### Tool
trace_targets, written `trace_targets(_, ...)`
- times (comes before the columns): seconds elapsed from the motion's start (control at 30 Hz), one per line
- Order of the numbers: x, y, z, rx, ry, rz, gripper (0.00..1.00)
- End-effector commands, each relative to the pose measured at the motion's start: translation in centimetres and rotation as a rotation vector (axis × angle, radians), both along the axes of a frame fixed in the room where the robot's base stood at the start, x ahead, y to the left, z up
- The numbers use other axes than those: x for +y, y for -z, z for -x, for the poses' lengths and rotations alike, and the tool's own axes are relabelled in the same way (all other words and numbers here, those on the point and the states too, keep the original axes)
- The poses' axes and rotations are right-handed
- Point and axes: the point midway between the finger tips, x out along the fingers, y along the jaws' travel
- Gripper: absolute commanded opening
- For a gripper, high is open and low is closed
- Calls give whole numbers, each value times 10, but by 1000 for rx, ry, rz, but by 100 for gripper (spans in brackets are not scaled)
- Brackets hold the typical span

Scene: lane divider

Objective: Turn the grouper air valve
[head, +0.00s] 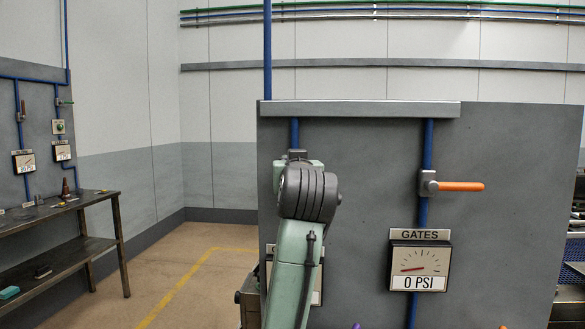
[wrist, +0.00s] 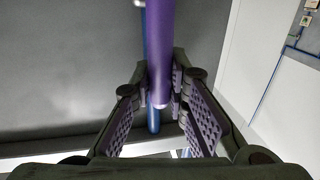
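A purple valve handle (wrist: 160,55) runs down the wrist view on a blue pipe (wrist: 153,119). Its rounded end lies between the fingers of my gripper (wrist: 161,85), which look apart, with gaps on both sides of the handle. In the head view my arm covers the gripper and most of the left valve and gauge on the grey panel (head: 370,150). The left gauge's label is mostly hidden, so I cannot read which valve is the grouper one. To the right, a valve with a level orange handle (head: 460,186) sits above a gauge (head: 418,268) labelled GATES, reading 0 PSI.
A purple tip (head: 356,325) and an orange tip (head: 503,327) show at the bottom edge. A metal ledge (head: 360,109) tops the panel's left part. A dark workbench (head: 100,203) stands far left, with valves on the wall behind. The floor between is clear.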

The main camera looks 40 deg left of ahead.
Motion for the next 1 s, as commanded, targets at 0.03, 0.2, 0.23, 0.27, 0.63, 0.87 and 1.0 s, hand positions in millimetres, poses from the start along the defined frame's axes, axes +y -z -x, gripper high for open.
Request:
trace_targets(0.03,0,0,0,0,0,0,8)
trace_targets(0.2,0,0,0,0,0,0,0)
trace_targets(0.23,0,0,0,0,0,0,0)
trace_targets(0.27,0,0,0,0,0,0,0)
trace_targets(0.63,0,0,0,0,0,0,0)
trace_targets(0.87,-1,0,1,3,0,-6,0)
trace_targets(1.0,-3,1,7,18,0,-35,0)
